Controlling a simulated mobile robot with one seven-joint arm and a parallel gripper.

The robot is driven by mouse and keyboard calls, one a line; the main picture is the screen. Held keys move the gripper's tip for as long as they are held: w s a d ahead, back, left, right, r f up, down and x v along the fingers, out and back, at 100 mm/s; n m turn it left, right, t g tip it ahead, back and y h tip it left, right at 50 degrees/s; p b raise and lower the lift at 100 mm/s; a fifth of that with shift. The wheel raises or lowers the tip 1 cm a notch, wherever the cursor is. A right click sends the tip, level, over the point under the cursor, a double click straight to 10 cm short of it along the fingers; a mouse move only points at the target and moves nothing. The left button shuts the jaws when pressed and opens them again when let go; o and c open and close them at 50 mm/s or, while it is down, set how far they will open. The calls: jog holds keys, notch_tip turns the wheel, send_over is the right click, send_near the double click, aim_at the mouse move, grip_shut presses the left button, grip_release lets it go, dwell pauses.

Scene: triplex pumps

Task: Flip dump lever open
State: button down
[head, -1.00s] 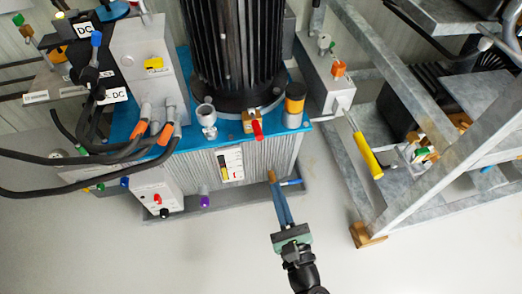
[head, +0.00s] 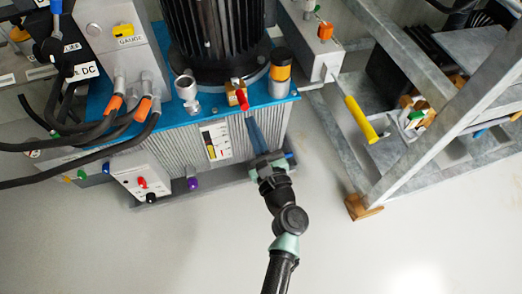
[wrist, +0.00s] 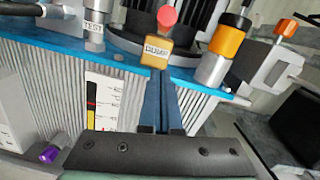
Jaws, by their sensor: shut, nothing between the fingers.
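The dump valve is a small brass block (head: 232,94) on the blue top edge of the pump unit, with a short red lever (head: 242,99) at its front. In the wrist view the block (wrist: 157,51) carries a DUMP label, and the round red lever end (wrist: 167,17) shows above it. My gripper (head: 249,120) is shut and empty, its slim blue fingers pointing up at the valve. In the wrist view the fingertips (wrist: 160,82) lie just below the block. I cannot tell whether they touch the block or lever.
An orange-and-black capped cylinder (head: 280,73) stands right of the valve, and a silver TEST fitting (head: 187,92) stands left. A yellow-handled lever (head: 361,120) and a grey metal frame (head: 420,150) are at right. The floor in front is clear.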

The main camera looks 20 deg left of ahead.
aim_at(240, 94)
jog(key=r, duration=0.3)
jog(key=shift+a+r+p, duration=0.3)
jog(key=shift+a+r, duration=0.1)
jog(key=shift+r+p, duration=0.1)
jog(key=shift+p, duration=0.2)
jog(key=shift+r+p, duration=0.25)
jog(key=shift+p, duration=0.85)
